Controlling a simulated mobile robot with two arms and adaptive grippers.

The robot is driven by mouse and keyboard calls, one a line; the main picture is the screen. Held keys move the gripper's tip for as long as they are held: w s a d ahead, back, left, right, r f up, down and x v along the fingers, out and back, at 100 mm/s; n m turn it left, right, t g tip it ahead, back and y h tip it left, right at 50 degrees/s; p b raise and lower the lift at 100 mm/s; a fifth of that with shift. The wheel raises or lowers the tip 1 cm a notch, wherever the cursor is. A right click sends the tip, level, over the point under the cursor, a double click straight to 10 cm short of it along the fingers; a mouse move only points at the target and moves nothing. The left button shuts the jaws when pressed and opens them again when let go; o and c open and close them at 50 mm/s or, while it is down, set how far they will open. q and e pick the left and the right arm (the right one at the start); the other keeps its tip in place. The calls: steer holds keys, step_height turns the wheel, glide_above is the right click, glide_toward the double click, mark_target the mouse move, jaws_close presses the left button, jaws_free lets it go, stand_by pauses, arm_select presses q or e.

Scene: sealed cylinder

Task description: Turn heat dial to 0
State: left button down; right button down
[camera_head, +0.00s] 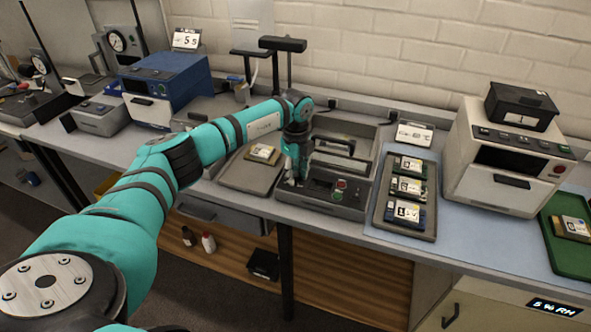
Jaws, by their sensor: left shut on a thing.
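The grey sealing machine (342,188) stands on the bench in the middle. Its sloped front panel has a dark display, a red button and a green button (339,190). My left gripper (291,182) points down at the left end of this panel. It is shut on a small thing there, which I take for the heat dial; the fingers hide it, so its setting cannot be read. My right gripper is not in view.
A tray (252,176) with a yellow-labelled packet lies left of the machine. A dark tray (427,229) with several labelled packets lies to its right. Further right are a white oven-like device (463,183) and a green tray (560,266). A blue device (188,85) stands at the left.

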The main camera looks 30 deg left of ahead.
mark_target(295, 174)
arm_select(q)
steer(key=n, duration=0.2)
steer(key=n+p, duration=0.2)
steer(key=n, duration=0.1)
steer(key=shift+w+r+n, duration=0.15)
steer(key=shift+r+n, duration=0.15)
steer(key=n+p, duration=0.2)
steer(key=n, duration=0.2)
steer(key=shift+a+f+n+p, duration=0.1)
steer(key=shift+n+p, duration=0.2)
steer(key=shift+p, duration=0.1)
steer(key=c, duration=1)
jaws_free()
steer(key=shift+f, duration=0.1)
step_height(295, 174, up, 12)
